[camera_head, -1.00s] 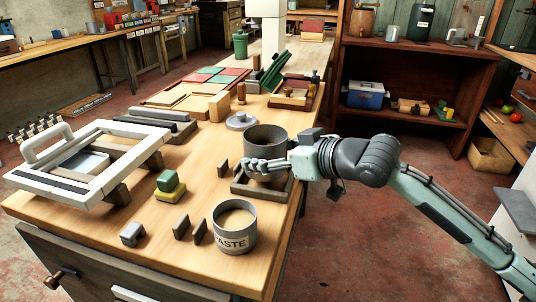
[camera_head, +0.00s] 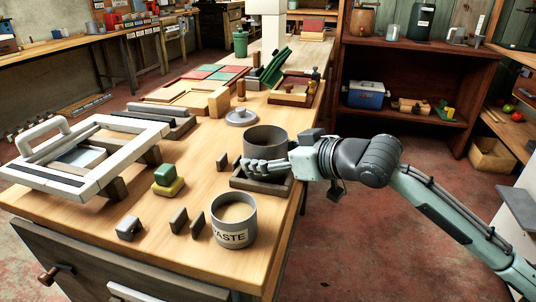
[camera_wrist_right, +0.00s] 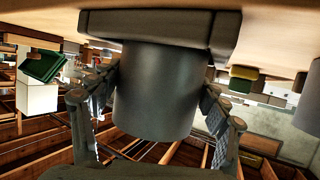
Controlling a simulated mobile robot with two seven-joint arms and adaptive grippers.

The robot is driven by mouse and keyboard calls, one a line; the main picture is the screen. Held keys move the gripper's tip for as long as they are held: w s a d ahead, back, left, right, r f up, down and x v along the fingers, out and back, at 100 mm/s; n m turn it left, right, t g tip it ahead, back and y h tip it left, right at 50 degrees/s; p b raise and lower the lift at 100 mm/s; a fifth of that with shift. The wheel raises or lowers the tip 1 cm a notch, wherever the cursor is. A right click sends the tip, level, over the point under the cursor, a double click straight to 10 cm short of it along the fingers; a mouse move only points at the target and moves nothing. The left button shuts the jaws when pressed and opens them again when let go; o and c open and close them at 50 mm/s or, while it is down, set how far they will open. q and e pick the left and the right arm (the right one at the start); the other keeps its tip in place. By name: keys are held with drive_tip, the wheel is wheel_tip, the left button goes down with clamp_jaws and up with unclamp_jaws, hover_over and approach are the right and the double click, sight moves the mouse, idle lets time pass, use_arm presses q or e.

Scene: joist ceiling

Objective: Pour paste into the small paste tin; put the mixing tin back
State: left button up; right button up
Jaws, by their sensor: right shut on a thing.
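The mixing tin (camera_head: 266,135), a grey round tin with a dark inside, stands upright at the table's right edge. My right gripper (camera_head: 266,166) is shut on it, with fingers on both sides of its wall in the right wrist view (camera_wrist_right: 155,95). The tin's base is at a dark wooden holder (camera_head: 245,184); it looks to be touching it, also in the wrist view, which is upside down. The small paste tin (camera_head: 233,235), grey and labelled "PASTE", stands at the table's front right with pale paste (camera_head: 234,211) inside. My left gripper is not in view.
Dark upright blocks (camera_head: 179,220) stand left of the paste tin. A green and yellow block pair (camera_head: 167,181) and a white frame (camera_head: 60,183) are further left. A grey lid (camera_head: 241,117) lies behind the mixing tin. The tabletop between them is bare.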

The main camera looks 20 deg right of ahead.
drive_tip(key=shift+f, duration=0.5)
drive_tip(key=o, duration=1.9)
drive_tip(key=shift+o, duration=0.3)
drive_tip(key=shift+f, duration=0.1)
drive_tip(key=v, duration=0.7)
drive_tip(key=shift+s, duration=0.2)
drive_tip(key=shift+s+d, duration=0.1)
drive_tip(key=shift+d, duration=0.05)
